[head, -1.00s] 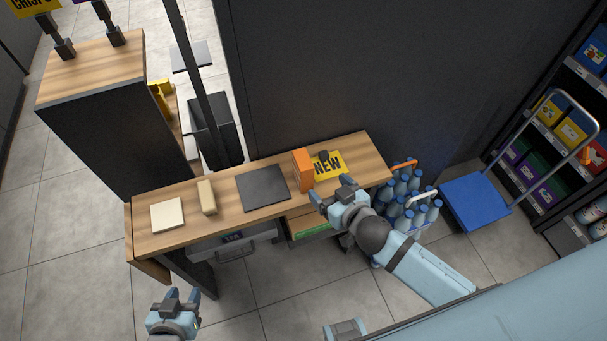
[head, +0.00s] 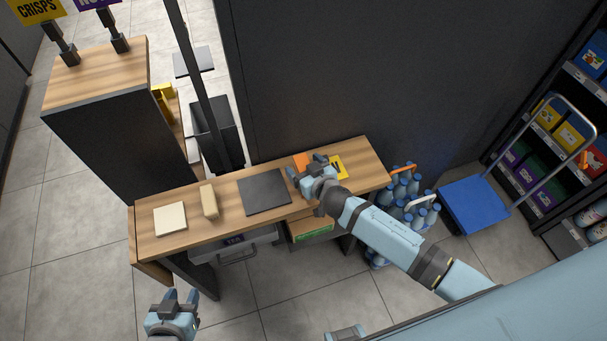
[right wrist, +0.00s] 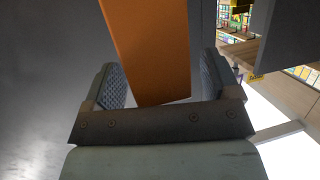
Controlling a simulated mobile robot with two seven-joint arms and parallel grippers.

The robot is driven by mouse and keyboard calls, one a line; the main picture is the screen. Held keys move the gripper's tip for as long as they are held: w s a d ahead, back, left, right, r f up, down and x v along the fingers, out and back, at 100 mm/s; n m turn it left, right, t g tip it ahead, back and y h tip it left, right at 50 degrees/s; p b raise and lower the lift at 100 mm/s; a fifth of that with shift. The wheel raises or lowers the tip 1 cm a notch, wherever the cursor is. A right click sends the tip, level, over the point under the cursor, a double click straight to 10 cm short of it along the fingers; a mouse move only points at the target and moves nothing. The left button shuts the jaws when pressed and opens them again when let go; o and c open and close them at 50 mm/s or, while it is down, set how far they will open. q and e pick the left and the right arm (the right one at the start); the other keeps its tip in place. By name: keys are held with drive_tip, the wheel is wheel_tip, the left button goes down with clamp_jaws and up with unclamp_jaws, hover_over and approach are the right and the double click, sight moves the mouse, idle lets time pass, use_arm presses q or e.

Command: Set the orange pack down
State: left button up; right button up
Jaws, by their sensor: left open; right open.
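The orange pack (head: 302,160) stands on the wooden counter, mostly hidden behind my right gripper in the head view. In the right wrist view the orange pack (right wrist: 150,48) shows between the two open fingers, with gaps on both sides. My right gripper (head: 306,167) is open at the pack, and the right wrist view also shows its fingers (right wrist: 164,82). Whether a finger touches the pack cannot be told. My left gripper (head: 180,296) is open and empty, low at the left, in front of the counter and away from it.
The counter (head: 232,190) also holds a dark square mat (head: 264,192), a tan block (head: 209,200), a cream pad (head: 170,218) and a yellow sign (head: 340,166), partly covered by my arm. Bottle crates (head: 412,205) and a blue trolley (head: 474,204) stand to the right.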

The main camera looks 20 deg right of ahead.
drive_tip(key=shift+s, duration=0.1)
clamp_jaws()
drive_tip(key=shift+r, duration=0.1)
wheel_tip(320, 180, up, 19)
drive_tip(key=s+d+r+m+h, duration=0.2)
drive_tip(key=s+d+h, duration=0.1)
drive_tip(key=s+d, duration=0.5)
drive_tip(key=shift+s+r+m, duration=0.25)
drive_tip(key=shift+r+m, duration=0.05)
